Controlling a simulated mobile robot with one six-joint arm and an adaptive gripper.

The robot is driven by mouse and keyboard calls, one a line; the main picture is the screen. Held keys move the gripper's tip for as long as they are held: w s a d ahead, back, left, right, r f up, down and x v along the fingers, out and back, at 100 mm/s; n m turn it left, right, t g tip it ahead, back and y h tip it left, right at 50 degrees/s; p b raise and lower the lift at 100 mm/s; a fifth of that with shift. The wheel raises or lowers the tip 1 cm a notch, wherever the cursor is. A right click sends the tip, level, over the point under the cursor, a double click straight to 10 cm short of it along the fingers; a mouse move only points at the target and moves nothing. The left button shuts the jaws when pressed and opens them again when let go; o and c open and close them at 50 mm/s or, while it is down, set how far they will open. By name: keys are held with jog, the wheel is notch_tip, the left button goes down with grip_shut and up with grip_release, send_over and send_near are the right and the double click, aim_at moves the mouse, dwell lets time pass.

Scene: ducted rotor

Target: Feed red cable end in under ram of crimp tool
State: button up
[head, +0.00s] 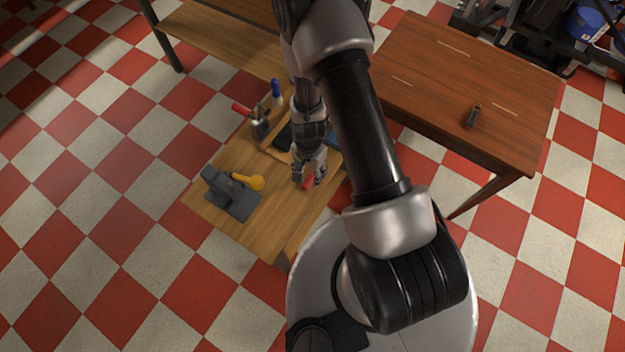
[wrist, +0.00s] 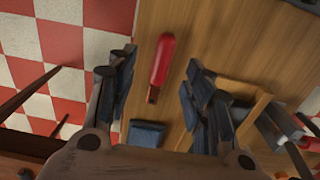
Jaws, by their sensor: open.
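The red cable end (head: 308,183) lies on the small wooden bench, below my gripper (head: 309,172). In the wrist view the red cable end (wrist: 164,60) is a rounded red sleeve with a short brownish tip toward the camera. My gripper (wrist: 161,62) is open, with one finger on each side of the red piece and visible gaps between; I cannot tell its height above it. What looks like the crimp tool (head: 231,196), a dark grey block with a yellow-ended handle (head: 248,181), stands to the left on the same bench. Its ram is not clearly visible.
Red- and blue-handled tools (head: 262,120) stand at the bench's back, beside a wooden tray. A blue block (wrist: 147,133) lies near the red piece. A darker wooden table (head: 440,80) with a small dark object (head: 473,116) stands right. Bare bench shows around the crimp tool.

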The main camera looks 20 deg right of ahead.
aim_at(308, 181)
jog(key=f+b, duration=0.1)
jog(key=f, duration=0.1)
jog(key=f+b, duration=0.2)
jog(key=f, duration=0.1)
jog(key=f+b, duration=0.2)
jog(key=shift+w+a+f, duration=0.15)
jog(key=shift+w+f, duration=0.1)
jog(key=shift+r, duration=0.1)
jog(key=shift+c, duration=0.2)
grip_shut()
